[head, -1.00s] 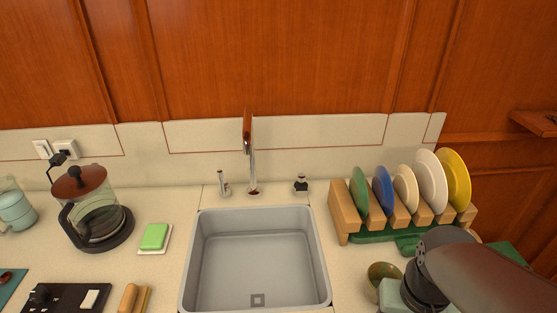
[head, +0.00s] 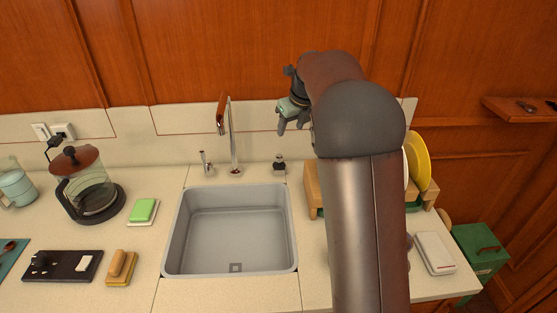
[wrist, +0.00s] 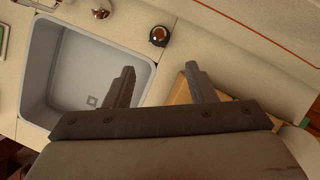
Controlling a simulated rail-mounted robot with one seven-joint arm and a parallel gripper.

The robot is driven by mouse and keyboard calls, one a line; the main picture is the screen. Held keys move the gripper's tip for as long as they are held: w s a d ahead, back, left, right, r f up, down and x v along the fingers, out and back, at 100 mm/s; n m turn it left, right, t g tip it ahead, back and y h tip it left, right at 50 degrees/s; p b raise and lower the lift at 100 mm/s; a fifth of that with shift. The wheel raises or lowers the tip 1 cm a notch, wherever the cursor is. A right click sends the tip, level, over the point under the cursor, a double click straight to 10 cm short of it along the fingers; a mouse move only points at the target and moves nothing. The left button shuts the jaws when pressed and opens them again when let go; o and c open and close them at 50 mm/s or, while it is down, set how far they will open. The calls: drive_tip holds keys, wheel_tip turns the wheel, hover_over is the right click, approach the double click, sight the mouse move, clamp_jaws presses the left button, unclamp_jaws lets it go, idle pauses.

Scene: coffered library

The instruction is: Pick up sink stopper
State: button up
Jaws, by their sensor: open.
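The sink stopper (head: 279,168), a small dark piece with a knob on top, stands on the counter behind the sink's back right corner, right of the faucet. It also shows in the wrist view (wrist: 158,37), a round dark piece with a copper-coloured centre, just beyond the fingertips and between their lines. My gripper (head: 291,127) is raised above and apart from the stopper, fingers pointing down. In the wrist view my gripper (wrist: 159,72) has its two fingers wide apart with nothing between them. My arm hides much of the dish rack.
The grey sink (head: 230,228) is empty, with a square drain (head: 236,267). The faucet (head: 233,140) rises left of the stopper. The wooden dish rack (head: 314,190) with plates (head: 420,160) stands to the right.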

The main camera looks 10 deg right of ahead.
drive_tip(key=p, duration=0.2)
approach(279, 156)
drive_tip(key=x, duration=0.5)
drive_tip(key=shift+w+d+f, duration=0.1)
drive_tip(key=shift+w+d, duration=0.05)
drive_tip(key=shift+w, duration=0.1)
drive_tip(key=shift+p+x, duration=0.7)
drive_tip(key=shift+x, duration=2.2)
drive_tip(key=shift+s, duration=0.15)
drive_tip(key=c, duration=1.1)
